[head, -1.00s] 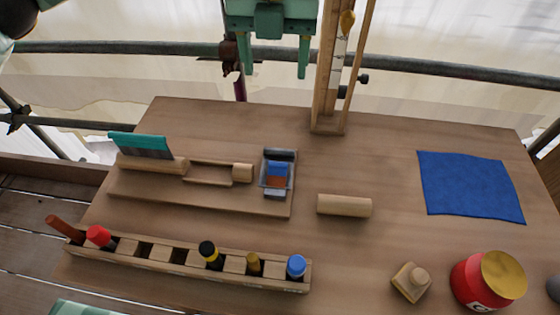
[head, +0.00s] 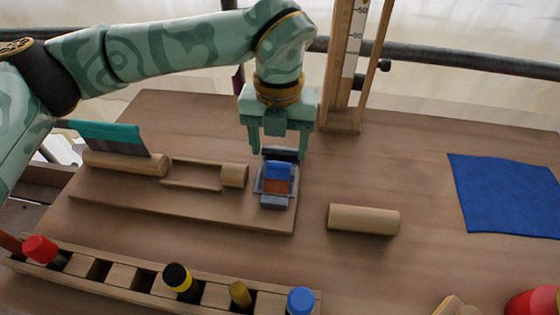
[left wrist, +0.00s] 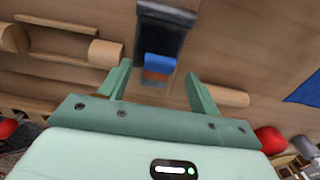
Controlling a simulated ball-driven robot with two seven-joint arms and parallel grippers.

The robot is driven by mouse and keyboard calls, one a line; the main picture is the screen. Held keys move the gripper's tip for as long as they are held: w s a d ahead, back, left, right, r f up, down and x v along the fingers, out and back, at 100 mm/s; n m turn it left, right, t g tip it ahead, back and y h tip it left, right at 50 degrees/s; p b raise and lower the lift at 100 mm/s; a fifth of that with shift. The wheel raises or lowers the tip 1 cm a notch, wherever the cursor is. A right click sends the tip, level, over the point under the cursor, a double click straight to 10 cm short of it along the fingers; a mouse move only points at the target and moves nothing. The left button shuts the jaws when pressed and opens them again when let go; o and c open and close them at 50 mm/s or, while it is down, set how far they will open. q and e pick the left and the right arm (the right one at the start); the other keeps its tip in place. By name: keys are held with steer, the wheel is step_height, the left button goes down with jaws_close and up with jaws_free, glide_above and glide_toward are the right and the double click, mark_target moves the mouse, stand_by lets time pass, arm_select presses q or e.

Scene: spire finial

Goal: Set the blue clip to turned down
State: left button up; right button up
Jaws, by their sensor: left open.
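The blue clip (head: 278,170) sits in a small grey holder (head: 259,187) on the wooden board, with an orange-brown patch just in front of it. It also shows in the left wrist view (left wrist: 160,62). Which way the clip is turned I cannot tell for sure. My left gripper (head: 279,150) is open and empty, pointing down at the clip's far side. In the left wrist view its fingers (left wrist: 158,72) appear on either side of the clip, apart from it. My right gripper is out of view.
A wooden rack (head: 122,278) with several coloured-capped pieces runs along the front left. A loose wooden cylinder (head: 364,219) lies right of the board. A wooden post (head: 341,120) stands behind. A blue cloth (head: 505,195) lies at right. The table between cylinder and cloth is clear.

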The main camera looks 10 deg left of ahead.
mark_target(279, 163)
arm_select(q)
step_height(279, 163, down, 4)
steer(key=shift+f+b, duration=0.25)
steer(key=shift+b, duration=0.3)
steer(key=c, duration=1)
steer(key=shift+w+f+g+p, duration=0.1)
steer(key=shift+w+g+p, duration=0.05)
steer(key=shift+g+p, duration=0.4)
steer(key=shift+w+f+g, duration=0.25)
steer(key=shift+f+g, duration=0.3)
steer(key=shift+g, duration=0.3)
steer(key=o, duration=1)
